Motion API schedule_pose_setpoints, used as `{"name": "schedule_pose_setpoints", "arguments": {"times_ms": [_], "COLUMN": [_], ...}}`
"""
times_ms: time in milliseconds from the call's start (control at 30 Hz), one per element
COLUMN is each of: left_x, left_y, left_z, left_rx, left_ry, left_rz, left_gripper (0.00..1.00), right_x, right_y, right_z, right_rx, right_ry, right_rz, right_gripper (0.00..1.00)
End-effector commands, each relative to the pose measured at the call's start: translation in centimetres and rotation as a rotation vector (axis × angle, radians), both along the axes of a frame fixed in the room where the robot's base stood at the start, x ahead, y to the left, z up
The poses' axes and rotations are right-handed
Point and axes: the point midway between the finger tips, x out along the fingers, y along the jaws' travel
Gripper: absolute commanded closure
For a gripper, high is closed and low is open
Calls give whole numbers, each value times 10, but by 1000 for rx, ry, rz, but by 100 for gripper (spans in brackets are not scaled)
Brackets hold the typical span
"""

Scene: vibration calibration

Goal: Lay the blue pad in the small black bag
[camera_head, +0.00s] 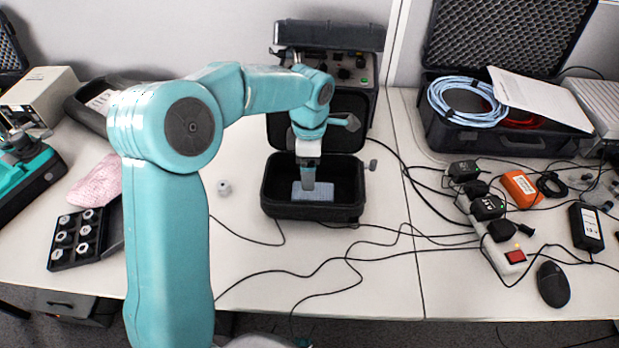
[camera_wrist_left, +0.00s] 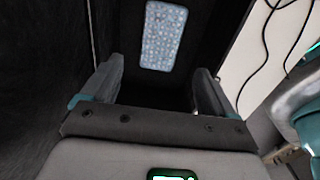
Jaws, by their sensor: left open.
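The small black bag (camera_head: 285,211) stands open on the table in the middle of the head view, its lid raised at the back. The blue pad (camera_head: 325,195) lies on the floor of the bag. The pad also shows in the left wrist view (camera_wrist_left: 164,36), flat on the dark lining beyond the fingers. My left gripper (camera_head: 307,186) points down inside the bag opening, partly in front of the pad. In the left wrist view its two fingers (camera_wrist_left: 160,75) are apart with nothing between them. My right gripper is not in view.
A black instrument case (camera_head: 345,70) stands behind the bag. Loose cables (camera_head: 345,260) run over the table in front and to the right. A small grey cylinder (camera_head: 224,187) stands left of the bag. A black tray of nuts (camera_head: 62,255) lies at the left.

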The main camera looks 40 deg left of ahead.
Motion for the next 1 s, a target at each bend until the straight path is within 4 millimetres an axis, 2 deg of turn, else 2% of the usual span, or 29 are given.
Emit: {"name": "schedule_pose_setpoints", "arguments": {"times_ms": [33,100,300,1000], "left_x": [1,0,0,-1], "left_y": [0,0,0,0], "left_z": [12,24,42,43], "left_rx": [0,-1,1,0], "left_ry": [-4,-3,-1,0], "left_rz": [-1,-1,-1,-1], "left_gripper": [12,12,12,12], "right_x": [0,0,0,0], "right_y": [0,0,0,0], "right_z": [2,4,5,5], "right_rx": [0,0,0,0], "right_ry": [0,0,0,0], "right_rz": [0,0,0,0], "right_gripper": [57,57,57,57]}}
